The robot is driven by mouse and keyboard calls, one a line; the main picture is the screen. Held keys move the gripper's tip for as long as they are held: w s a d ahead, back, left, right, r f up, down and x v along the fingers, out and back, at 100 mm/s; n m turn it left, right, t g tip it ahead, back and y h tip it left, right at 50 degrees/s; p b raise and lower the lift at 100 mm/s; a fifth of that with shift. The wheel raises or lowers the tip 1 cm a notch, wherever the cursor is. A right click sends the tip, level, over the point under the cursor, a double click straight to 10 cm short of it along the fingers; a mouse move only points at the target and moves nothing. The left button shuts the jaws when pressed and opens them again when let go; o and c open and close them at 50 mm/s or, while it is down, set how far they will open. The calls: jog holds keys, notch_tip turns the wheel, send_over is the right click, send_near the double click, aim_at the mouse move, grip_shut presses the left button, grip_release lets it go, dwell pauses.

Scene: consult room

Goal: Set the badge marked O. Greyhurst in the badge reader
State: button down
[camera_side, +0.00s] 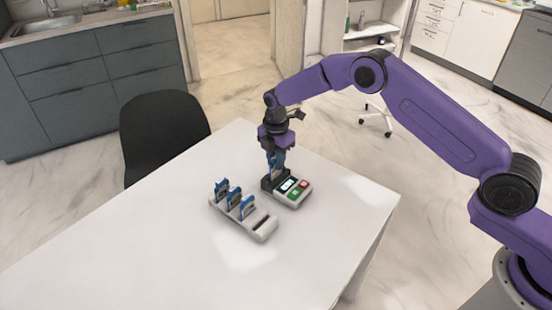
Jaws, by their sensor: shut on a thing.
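The badge reader (293,199) is on the white table, a light box with a lit screen, a green key and a red key, and a dark raised part at its back left. My gripper (275,158) points down over that dark part and is shut on a blue badge (275,171). The badge stands upright at the dark part; I cannot tell whether its lower edge is inside the slot. The name on it is too small to read.
A light badge rack (263,235) stands left of the reader, with several blue badges (234,198) upright in it and one empty slot at its right end. A black chair (163,130) is at the table's far left edge. The front of the table (130,260) is clear.

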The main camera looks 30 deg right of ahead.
jog(key=shift+f, duration=0.7)
dwell(0.3)
jog(key=c, duration=0.7)
grip_release()
jog(key=shift+r, duration=3.55)
